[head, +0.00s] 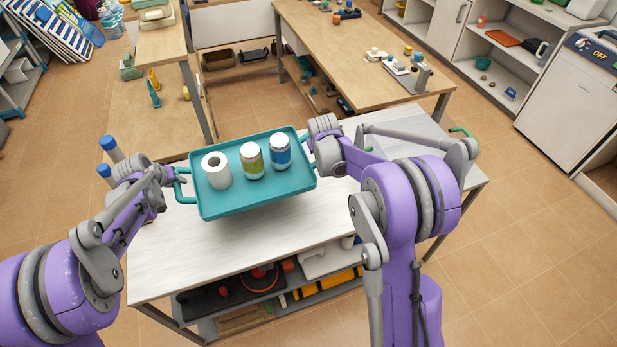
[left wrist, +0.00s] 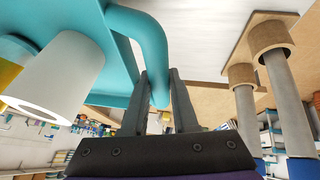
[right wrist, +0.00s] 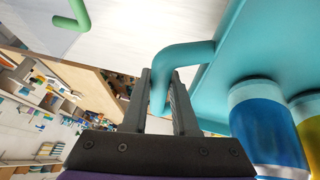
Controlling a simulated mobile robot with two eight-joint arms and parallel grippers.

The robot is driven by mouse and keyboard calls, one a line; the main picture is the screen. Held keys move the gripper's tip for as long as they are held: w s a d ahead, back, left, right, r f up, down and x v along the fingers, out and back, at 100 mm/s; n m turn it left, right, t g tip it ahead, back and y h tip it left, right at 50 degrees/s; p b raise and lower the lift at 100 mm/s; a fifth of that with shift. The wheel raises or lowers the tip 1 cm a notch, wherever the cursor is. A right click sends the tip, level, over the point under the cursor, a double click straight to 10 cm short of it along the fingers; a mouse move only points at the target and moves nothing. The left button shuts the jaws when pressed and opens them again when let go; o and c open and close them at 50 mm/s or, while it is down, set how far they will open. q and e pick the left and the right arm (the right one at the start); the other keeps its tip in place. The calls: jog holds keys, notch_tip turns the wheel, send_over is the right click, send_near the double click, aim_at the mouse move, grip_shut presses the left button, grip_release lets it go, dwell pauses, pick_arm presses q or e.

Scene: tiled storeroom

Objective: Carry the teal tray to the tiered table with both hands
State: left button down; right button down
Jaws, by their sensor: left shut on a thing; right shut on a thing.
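My right gripper (head: 311,142) is shut on the right handle, also seen between the fingers (right wrist: 161,90) in the right wrist view. I cannot tell for certain which table is the tiered one.
The white table (head: 230,245) has a loaded lower shelf. Blue-capped grey posts (head: 110,148) stand by its left end, and a grey panel with a green handle (head: 460,131) is at right. Wooden tables stand behind at left (head: 165,45) and right (head: 330,45). Tiled floor is clear at right.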

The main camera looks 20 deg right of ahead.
pick_arm(q)
jog(key=shift+f, duration=0.1)
pick_arm(e)
jog(key=shift+f, duration=0.1)
